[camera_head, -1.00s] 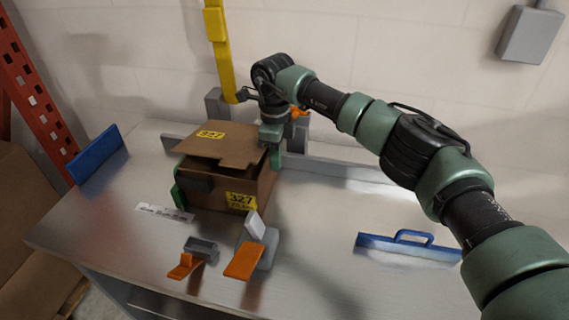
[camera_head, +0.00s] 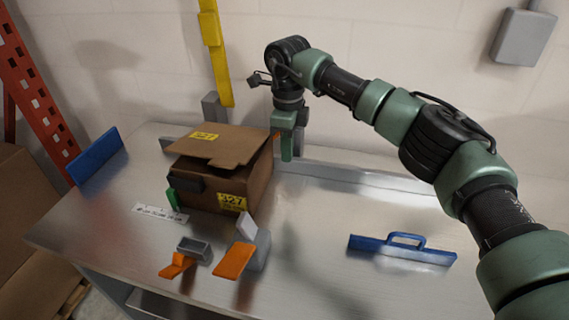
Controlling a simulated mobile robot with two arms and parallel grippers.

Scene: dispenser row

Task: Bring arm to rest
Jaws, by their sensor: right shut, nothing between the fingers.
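My right arm reaches in from the right. Its green gripper (camera_head: 286,146) points down, shut and empty, at the right rear side of the cardboard box, apart from or just behind its edge; I cannot tell the exact gap. The cardboard box (camera_head: 200,193) stands on the metal table with its top flaps folded mostly over and yellow 327 labels on it. A small green piece (camera_head: 172,200) shows at the box's left front corner.
A blue panel (camera_head: 95,156) stands at the left edge. A yellow post (camera_head: 216,60) rises behind the box. The front right of the table is clear.

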